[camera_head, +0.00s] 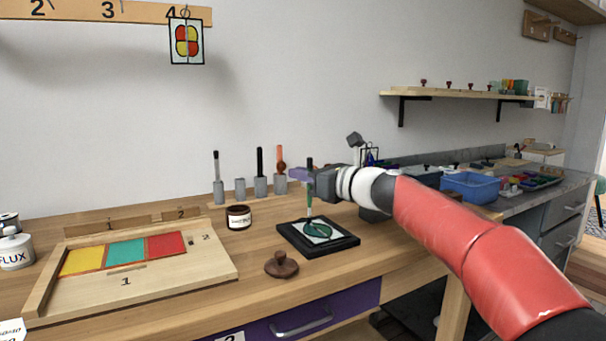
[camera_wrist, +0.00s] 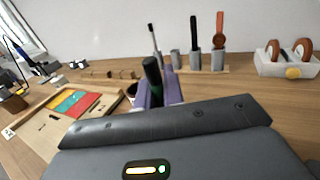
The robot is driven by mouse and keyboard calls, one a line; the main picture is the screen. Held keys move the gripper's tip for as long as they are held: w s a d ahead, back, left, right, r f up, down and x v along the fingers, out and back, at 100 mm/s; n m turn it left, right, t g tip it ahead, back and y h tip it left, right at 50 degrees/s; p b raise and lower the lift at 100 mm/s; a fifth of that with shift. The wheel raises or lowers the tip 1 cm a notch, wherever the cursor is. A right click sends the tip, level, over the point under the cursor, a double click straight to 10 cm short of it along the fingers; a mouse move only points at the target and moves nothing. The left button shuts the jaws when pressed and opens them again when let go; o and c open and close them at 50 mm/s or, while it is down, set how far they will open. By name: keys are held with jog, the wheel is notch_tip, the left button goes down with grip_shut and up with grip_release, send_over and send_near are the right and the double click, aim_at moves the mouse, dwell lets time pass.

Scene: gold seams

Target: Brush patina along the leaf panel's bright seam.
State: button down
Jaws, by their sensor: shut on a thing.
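My gripper (camera_head: 303,175) is shut on an upright brush (camera_head: 309,203) with a green handle and a dark top. The brush also shows between the purple fingers of my gripper (camera_wrist: 159,93) in the wrist view, as a dark green handle (camera_wrist: 152,72). The leaf panel (camera_head: 322,231), pale with a green leaf shape, lies in a black tray (camera_head: 345,243) on the bench. The brush's lower end is over the panel; I cannot tell whether it touches. The bright seam is too small to make out. A dark labelled jar (camera_head: 238,218) stands left of the tray.
A dark wooden knobbed piece (camera_head: 281,265) lies in front of the tray. A wooden board (camera_head: 205,264) with coloured panes is at left. Grey holders with upright tools (camera_head: 260,185) stand behind; one holder (camera_head: 239,187) is empty. A blue bin (camera_head: 470,187) is at right.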

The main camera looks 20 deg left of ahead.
jog(key=s+d+b, duration=0.3)
jog(key=s+d, duration=0.1)
jog(key=d, duration=0.1)
jog(key=shift+s+d, duration=0.2)
jog(key=shift+s, duration=0.1)
dwell(3.7)
jog(key=shift+r, duration=0.15)
notch_tip(320, 180, up, 6)
jog(key=p, duration=0.5)
dwell(0.3)
dwell(0.4)
jog(key=shift+f+b, duration=0.4)
jog(key=shift+f, duration=0.5)
jog(key=shift+w, duration=0.1)
